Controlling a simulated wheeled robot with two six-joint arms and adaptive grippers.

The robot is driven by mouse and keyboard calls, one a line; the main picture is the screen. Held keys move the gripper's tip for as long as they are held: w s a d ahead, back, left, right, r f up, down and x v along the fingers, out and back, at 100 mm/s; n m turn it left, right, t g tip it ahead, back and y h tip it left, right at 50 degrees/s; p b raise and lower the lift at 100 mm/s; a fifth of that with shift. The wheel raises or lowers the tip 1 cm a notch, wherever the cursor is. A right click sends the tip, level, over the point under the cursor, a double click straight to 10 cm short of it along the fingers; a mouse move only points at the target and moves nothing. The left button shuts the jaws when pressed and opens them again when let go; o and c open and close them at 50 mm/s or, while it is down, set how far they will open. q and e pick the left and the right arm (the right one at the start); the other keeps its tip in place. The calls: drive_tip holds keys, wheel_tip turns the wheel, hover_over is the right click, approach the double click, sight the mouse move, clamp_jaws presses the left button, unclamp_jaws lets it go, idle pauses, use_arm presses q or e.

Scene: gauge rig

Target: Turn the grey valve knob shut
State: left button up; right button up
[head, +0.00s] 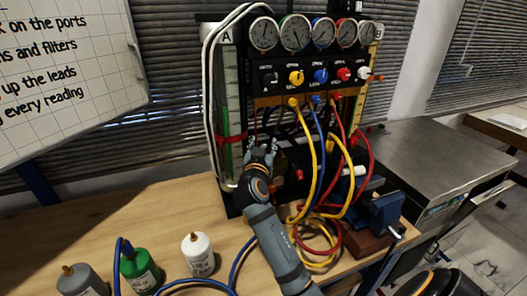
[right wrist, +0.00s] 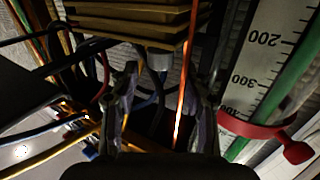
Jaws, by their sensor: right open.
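My right gripper (head: 262,150) is in front of the gauge rig, low beside the clear scale tube, with its fingers pointing up and away. In the right wrist view its two fingers (right wrist: 163,95) are apart, with dark space and hoses seen between them. A small grey cylindrical piece (right wrist: 158,60), which looks like the grey valve knob, shows beneath the stacked brass block (right wrist: 140,25), beyond the fingertips and between them. I see no finger touching it. In the head view the gripper hides that spot. My left gripper is not in view.
Yellow, blue and red hoses (head: 318,160) hang just right of my gripper. A red band (head: 230,139) circles the scale tube at left. Coloured panel knobs (head: 320,75) sit below several gauges. A blue vise (head: 380,208) and bottles, including a white one (head: 198,255), stand on the bench.

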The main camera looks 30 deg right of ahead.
wheel_tip(320, 180, up, 8)
drive_tip(key=shift+f, duration=0.2)
idle(0.4)
